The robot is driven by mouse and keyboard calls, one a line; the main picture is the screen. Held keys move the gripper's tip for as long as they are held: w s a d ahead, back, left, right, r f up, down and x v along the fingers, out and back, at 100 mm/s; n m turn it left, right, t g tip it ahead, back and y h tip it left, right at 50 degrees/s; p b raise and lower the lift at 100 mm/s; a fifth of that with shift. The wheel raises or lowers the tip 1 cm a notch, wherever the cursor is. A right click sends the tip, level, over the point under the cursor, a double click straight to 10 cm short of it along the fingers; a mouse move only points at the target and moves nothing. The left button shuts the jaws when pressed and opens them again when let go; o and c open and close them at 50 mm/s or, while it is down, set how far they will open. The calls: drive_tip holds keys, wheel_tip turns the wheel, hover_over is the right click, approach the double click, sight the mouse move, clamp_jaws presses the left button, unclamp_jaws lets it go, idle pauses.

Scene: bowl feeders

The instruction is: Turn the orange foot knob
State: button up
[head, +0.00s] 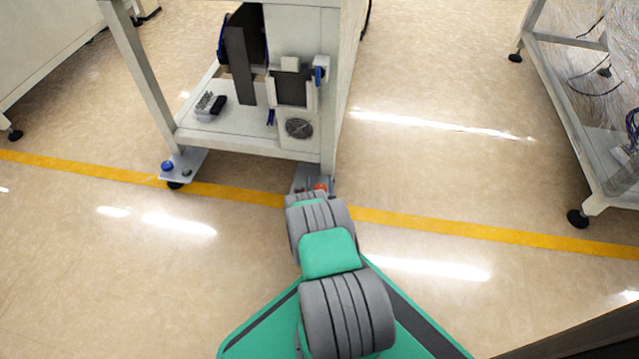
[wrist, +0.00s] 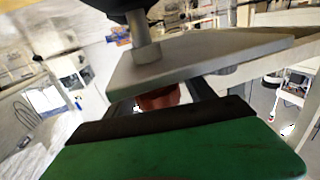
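The orange foot knob (head: 320,187) shows as a small patch at the front right foot of the white machine stand, just beyond the end of my arm. In the wrist view the orange knob (wrist: 159,98) sits under a grey foot plate (wrist: 200,60), partly hidden by the plate and by my gripper's dark front edge. My gripper (wrist: 165,100) has its two dark fingers apart, one on each side of the knob. Their tips are hidden behind the plate. I cannot see clear contact with the knob. My arm hides most of the gripper in the head view.
The white machine stand (head: 250,143) is close in front, with a blue knob (head: 167,166) at its front left foot. A second stand (head: 590,200) is at the right. A yellow line (head: 430,223) crosses the floor. Open floor lies between the stands.

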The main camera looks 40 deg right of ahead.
drive_tip(key=shift+s, duration=0.1)
drive_tip(key=c, duration=1.2)
drive_tip(key=shift+c, duration=0.2)
drive_tip(key=shift+m+g+h+p, duration=0.3)
drive_tip(key=shift+p, duration=0.2)
drive_tip(key=shift+d+h, duration=0.1)
drive_tip(key=shift+h, duration=0.2)
drive_tip(key=m+g+h, duration=0.1)
drive_tip(key=m+g+b, duration=0.1)
drive_tip(key=shift+s+d+f+g+h, duration=0.1)
drive_tip(key=shift+s+f+g+h, duration=0.05)
drive_tip(key=shift+f+g+h, duration=0.2)
drive_tip(key=shift+s+d+r+m+g+h, duration=0.1)
drive_tip(key=shift+r+m+g+h, duration=0.1)
drive_tip(key=shift+m+g+h, duration=0.25)
drive_tip(key=shift+s+d+r+m+g+h, duration=0.1)
drive_tip(key=shift+s+m+g+h, duration=0.25)
drive_tip(key=shift+m+g, duration=0.45)
drive_tip(key=o, duration=1.4)
drive_tip(key=shift+w, duration=0.1)
